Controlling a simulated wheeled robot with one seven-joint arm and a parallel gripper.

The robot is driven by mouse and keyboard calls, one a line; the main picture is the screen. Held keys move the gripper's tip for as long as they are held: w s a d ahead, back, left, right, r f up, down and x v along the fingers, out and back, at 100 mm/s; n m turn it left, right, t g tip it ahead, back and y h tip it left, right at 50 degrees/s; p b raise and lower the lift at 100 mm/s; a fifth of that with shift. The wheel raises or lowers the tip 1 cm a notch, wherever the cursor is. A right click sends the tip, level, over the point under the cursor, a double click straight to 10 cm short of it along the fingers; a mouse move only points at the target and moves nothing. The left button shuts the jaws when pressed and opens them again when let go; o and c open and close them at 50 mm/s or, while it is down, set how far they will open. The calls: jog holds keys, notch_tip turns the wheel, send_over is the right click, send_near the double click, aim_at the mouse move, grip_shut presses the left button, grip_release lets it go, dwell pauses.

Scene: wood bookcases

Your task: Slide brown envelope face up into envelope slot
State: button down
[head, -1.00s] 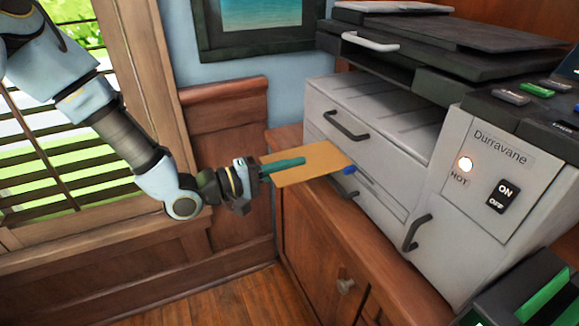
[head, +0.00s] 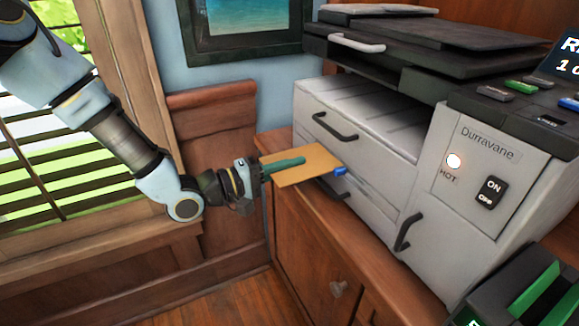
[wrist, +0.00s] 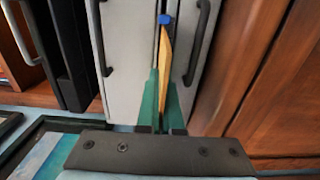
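My gripper (head: 303,161) has green fingers closed on the brown envelope (head: 318,165), which is held roughly flat and points at the front of the grey machine. In the wrist view the envelope (wrist: 166,62) shows edge-on between the green fingers (wrist: 160,100), tapering toward a blue tab (wrist: 165,19). The envelope's far edge is at the narrow slot line (head: 368,188) beside the blue tab (head: 340,170). I cannot tell whether its edge is inside. The envelope's top is plain orange-brown; its underside is hidden.
The grey machine (head: 420,205) has drawer handles (head: 334,127) above and below the envelope, and a lit HOT lamp (head: 453,160). It stands on a wooden cabinet (head: 310,235). A dark and green device (head: 530,290) is at lower right. A window is at left.

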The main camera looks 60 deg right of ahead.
jog(key=shift+s+d, duration=0.2)
jog(key=shift+d, duration=0.05)
jog(key=c, duration=1)
grip_release()
jog(key=b+v, duration=0.2)
jog(key=v, duration=0.8)
jog(key=shift+w+a, duration=0.25)
jog(key=shift+a, duration=0.1)
